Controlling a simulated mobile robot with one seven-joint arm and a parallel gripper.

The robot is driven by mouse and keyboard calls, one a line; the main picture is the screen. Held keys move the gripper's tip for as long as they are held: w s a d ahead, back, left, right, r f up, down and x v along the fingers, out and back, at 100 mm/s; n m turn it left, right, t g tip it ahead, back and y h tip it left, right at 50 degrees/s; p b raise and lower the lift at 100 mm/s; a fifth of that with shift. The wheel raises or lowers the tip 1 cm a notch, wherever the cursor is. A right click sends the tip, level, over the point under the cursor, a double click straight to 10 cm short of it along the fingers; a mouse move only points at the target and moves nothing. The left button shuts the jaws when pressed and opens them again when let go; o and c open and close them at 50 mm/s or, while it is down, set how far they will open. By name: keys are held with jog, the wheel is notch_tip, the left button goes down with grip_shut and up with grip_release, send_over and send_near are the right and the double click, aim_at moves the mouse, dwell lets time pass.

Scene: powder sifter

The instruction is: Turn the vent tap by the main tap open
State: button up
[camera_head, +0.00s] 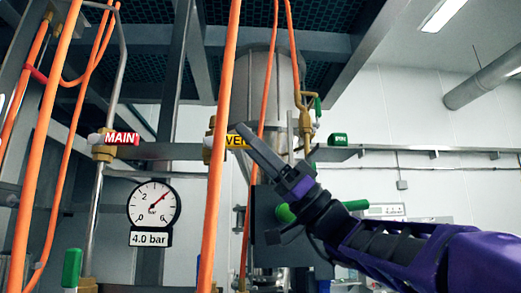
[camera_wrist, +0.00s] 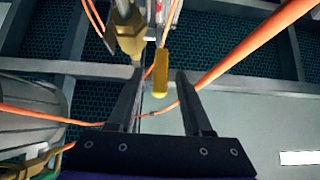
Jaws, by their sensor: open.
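The vent tap has a brass body (camera_head: 208,146) and a yellow lever (camera_head: 236,141) marked "VEN", its end hidden behind my gripper. The main tap (camera_head: 103,150), with a red lever marked "MAIN", is to its left on the same rail; both levers point right. My gripper (camera_head: 247,137) reaches up from the lower right to the yellow lever. In the wrist view, the brass body (camera_wrist: 129,38) is at the top and the yellow lever (camera_wrist: 161,73) lies between the open fingertips (camera_wrist: 157,78). I cannot tell whether either finger touches it.
Orange hoses (camera_head: 222,130) run up close beside the vent tap, and one passes behind my fingers in the wrist view. A pressure gauge (camera_head: 153,204) labelled 4.0 bar is below the main tap. Green-handled valves (camera_head: 72,267) stand lower left and near my wrist.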

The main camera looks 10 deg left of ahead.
jog(key=shift+c, duration=0.2)
grip_shut()
dwell(1.2)
